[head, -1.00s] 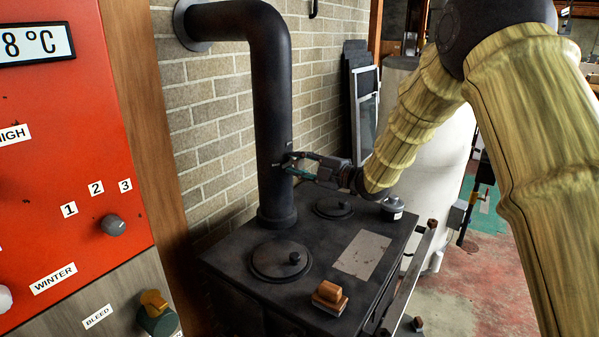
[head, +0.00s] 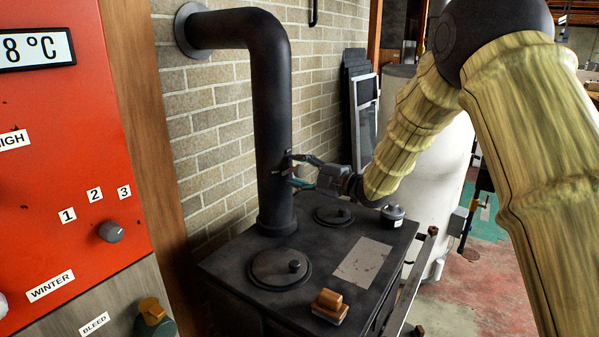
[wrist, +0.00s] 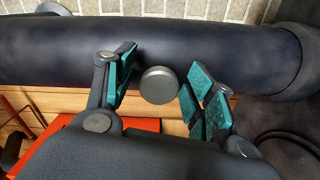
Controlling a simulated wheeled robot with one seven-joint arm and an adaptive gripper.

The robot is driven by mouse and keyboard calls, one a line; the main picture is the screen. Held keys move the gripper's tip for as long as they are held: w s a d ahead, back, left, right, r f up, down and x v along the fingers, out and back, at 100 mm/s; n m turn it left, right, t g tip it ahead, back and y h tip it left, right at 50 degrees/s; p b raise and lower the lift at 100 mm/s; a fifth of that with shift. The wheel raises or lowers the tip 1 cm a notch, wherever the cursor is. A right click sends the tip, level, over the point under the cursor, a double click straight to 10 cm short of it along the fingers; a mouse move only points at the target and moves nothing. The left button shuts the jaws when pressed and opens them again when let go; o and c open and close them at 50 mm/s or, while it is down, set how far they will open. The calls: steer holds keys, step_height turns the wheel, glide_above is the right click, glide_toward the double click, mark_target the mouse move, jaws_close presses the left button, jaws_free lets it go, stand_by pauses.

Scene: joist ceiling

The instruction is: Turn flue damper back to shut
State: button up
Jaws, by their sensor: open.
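The black flue pipe (head: 272,110) rises from the stove top and bends into the brick wall. The damper handle (head: 283,171) is a small dark fitting on the pipe's right side, partly hidden by the fingers. In the wrist view its round grey end (wrist: 159,85) faces the camera in front of the pipe. My gripper (head: 296,170) is at the handle, with its fingers spread. In the wrist view its green-padded fingers (wrist: 160,78) stand on either side of the round end, with gaps visible on both sides. The damper plate inside the pipe is hidden.
The black stove top (head: 235,262) lies below, with round lids (head: 281,266), a wooden-handled block (head: 329,306) and a small grey canister (head: 392,215). A red control panel (head: 60,150) stands at left. A white tank (head: 400,115) stands behind my arm.

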steer(key=shift+d, duration=0.1)
steer(key=v, duration=1.2)
